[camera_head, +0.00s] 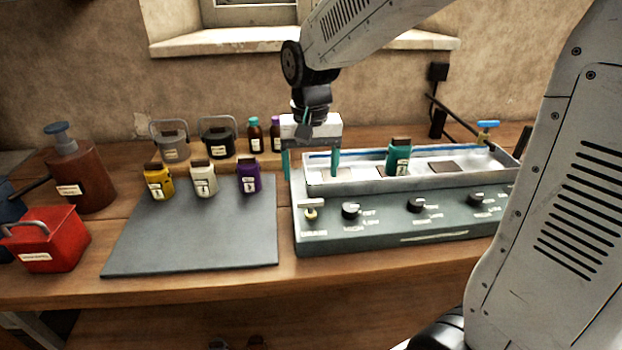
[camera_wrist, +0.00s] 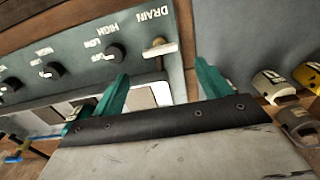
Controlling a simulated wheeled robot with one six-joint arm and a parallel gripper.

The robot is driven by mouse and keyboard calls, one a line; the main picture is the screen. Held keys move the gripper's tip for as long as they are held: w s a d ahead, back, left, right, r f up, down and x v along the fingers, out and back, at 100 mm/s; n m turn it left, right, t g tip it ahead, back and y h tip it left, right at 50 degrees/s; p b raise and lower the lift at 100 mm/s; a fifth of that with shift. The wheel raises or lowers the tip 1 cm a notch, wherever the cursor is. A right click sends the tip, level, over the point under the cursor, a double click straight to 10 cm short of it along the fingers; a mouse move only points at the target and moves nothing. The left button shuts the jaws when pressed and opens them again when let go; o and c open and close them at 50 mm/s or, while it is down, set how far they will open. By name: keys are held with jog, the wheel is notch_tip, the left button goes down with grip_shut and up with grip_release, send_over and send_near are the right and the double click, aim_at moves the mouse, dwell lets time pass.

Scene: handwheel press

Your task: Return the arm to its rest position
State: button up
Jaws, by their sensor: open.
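My gripper (camera_head: 311,163) hangs at the left end of the grey machine (camera_head: 370,232) in the head view, its two green fingers apart with nothing between them. In the wrist view the open fingers of my gripper (camera_wrist: 160,88) frame the drain switch (camera_wrist: 160,48) and the machine's left edge. My arm comes down from the upper right in the head view, bent at the wrist above the table. A teal jar (camera_head: 398,155) stands in the machine's white tray (camera_head: 330,183), to the right of my gripper and apart from it.
Yellow (camera_head: 159,182), white (camera_head: 202,179) and purple (camera_head: 249,177) jars stand at the back of a grey mat (camera_head: 190,238). Behind are lidded pots (camera_head: 218,138) and small bottles (camera_head: 255,136). A red box (camera_head: 46,240) and brown pump bottle (camera_head: 80,178) stand left. The front of the mat is clear.

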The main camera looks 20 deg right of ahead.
jog(key=shift+r, duration=0.1)
dwell(0.5)
jog(key=s+d+r+n, duration=0.1)
jog(key=s+r+n, duration=0.1)
jog(key=s, duration=0.9)
jog(key=s+d+r+n+t, duration=0.1)
jog(key=s+r, duration=0.1)
jog(key=s, duration=0.9)
jog(key=shift+s+d+r+n, duration=0.25)
jog(key=shift+d+r+n, duration=0.1)
jog(key=shift+n, duration=0.05)
